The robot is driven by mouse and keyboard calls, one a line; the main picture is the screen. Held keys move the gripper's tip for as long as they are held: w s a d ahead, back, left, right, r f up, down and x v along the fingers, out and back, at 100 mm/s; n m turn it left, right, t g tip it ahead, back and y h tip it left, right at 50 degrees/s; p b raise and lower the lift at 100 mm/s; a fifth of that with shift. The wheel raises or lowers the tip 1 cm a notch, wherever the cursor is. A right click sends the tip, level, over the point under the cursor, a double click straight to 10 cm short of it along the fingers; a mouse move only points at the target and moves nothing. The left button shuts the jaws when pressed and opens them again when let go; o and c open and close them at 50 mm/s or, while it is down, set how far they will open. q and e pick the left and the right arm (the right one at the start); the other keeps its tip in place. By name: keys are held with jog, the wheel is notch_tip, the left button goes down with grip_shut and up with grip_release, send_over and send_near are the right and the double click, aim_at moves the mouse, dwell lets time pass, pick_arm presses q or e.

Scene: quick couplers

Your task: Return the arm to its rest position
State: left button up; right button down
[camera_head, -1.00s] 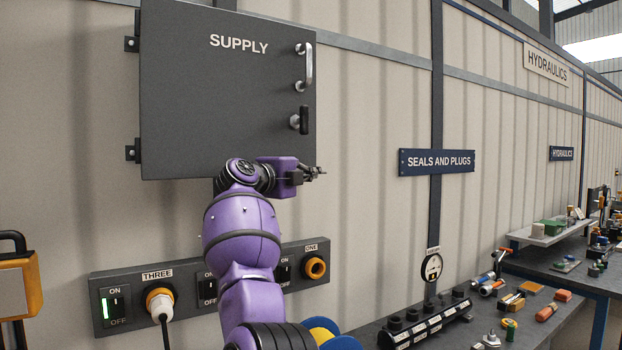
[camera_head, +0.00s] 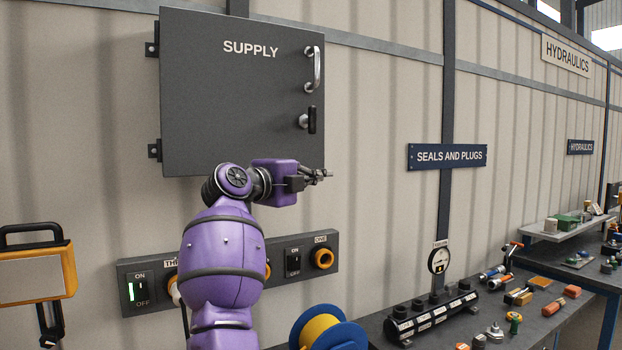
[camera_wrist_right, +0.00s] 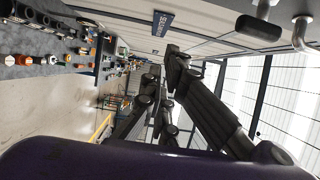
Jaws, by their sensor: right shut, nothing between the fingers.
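My right arm, purple with black bands, rises from the bottom in the head view. The fingers are shut and empty. In the right wrist view the dark gripper fingers (camera_wrist_right: 165,100) extend across the middle with nothing between them. The cabinet door is closed, with a silver handle (camera_head: 317,68) and a black latch (camera_head: 311,120) at its right side. My left gripper does not show.
A blue and yellow reel (camera_head: 350,337) stands beside my arm. A workbench (camera_head: 385,328) with a labelled black manifold (camera_head: 432,315) and several fittings lies right. A yellow-framed lamp (camera_head: 35,272) is at left.

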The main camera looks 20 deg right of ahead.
jog(key=s+d+f+n+t+h, duration=0.2)
jog(key=f+n, duration=0.1)
jog(key=f, duration=0.4)
jog(key=s+d+f+n+t+h, duration=0.1)
jog(key=d+f+n+t+h, duration=0.15)
jog(key=f, duration=0.35)
jog(key=s+a+f+n+t+y, duration=0.2)
jog(key=s+a+f+n+y, duration=0.35)
jog(key=f, duration=0.65)
jog(key=s+a+f+n+t+y, duration=0.25)
jog(key=f+n+y, duration=0.55)
jog(key=f, duration=0.5)
jog(key=s+a+f+n+t+y, duration=0.2)
jog(key=s+a+f+n+y, duration=0.25)
jog(key=f+n, duration=0.6)
jog(key=s+a+f+g+y, duration=0.1)
jog(key=s+f+g, duration=0.4)
jog(key=s+f, duration=0.8)
jog(key=s+a+f+n+g+y, duration=0.1)
jog(key=s+f+g, duration=0.4)
jog(key=s+f, duration=0.8)
jog(key=s+a+y, duration=0.1)
jog(key=s, duration=0.8)
jog(key=shift+a+f+g, duration=0.3)
jog(key=shift+a+f, duration=0.1)
